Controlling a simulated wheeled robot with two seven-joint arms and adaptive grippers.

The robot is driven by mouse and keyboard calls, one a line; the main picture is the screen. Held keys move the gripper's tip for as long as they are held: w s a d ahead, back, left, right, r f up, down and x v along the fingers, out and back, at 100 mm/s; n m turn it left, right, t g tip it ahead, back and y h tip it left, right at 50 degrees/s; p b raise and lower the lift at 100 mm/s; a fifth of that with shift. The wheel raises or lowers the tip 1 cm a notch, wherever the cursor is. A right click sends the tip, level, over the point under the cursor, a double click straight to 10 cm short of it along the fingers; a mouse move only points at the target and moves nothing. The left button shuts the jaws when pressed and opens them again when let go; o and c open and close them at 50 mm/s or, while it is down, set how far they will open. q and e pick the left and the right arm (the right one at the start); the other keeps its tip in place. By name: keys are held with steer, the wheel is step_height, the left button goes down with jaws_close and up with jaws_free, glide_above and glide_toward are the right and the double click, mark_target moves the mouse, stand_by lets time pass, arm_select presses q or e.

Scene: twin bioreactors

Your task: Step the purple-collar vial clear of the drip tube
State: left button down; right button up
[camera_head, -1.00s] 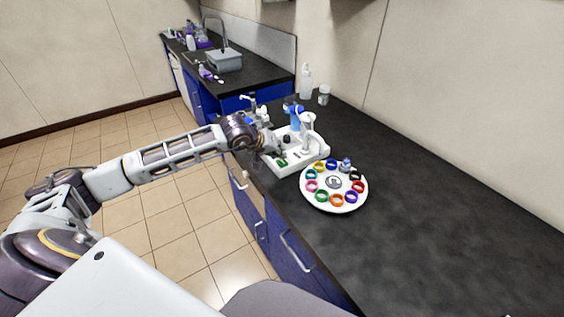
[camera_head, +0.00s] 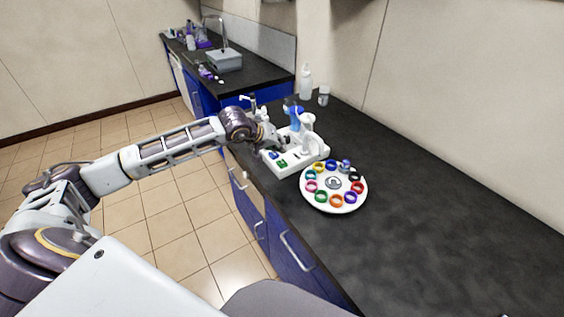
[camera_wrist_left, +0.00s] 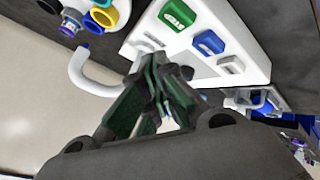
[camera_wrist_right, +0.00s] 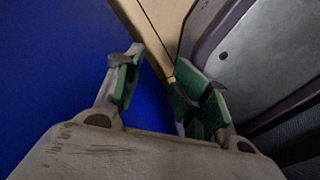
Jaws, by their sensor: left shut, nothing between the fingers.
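A round white carousel (camera_head: 334,207) carries a ring of coloured collars. The purple collar (camera_head: 351,197) is at its lower right, away from the white stand column (camera_head: 306,135). A small vial (camera_head: 345,167) stands at the carousel's far side. The left wrist view shows a curved white tube (camera_wrist_left: 83,75) near the carousel edge; whether a vial lies under its end is unclear. My left gripper (camera_head: 281,145) is shut and empty above the white base, near the blue button (camera_wrist_left: 209,42) and green button (camera_wrist_left: 178,15). My right gripper (camera_wrist_right: 163,85) is open and empty.
A wash bottle (camera_head: 306,82) and a small jar (camera_head: 324,96) stand behind. The dark counter (camera_head: 440,205) is clear to the right. Blue cabinet fronts (camera_wrist_right: 50,80) are beside my right gripper.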

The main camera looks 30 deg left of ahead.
arm_select(q)
steer(key=shift+r, duration=1.05)
steer(key=shift+r+p, duration=0.1)
steer(key=shift+p, duration=0.2)
arm_select(e)
steer(key=shift+s+a+r, duration=0.3)
steer(key=shift+s+a, duration=0.25)
steer(key=shift+s, duration=0.05)
steer(key=shift+w, duration=0.15)
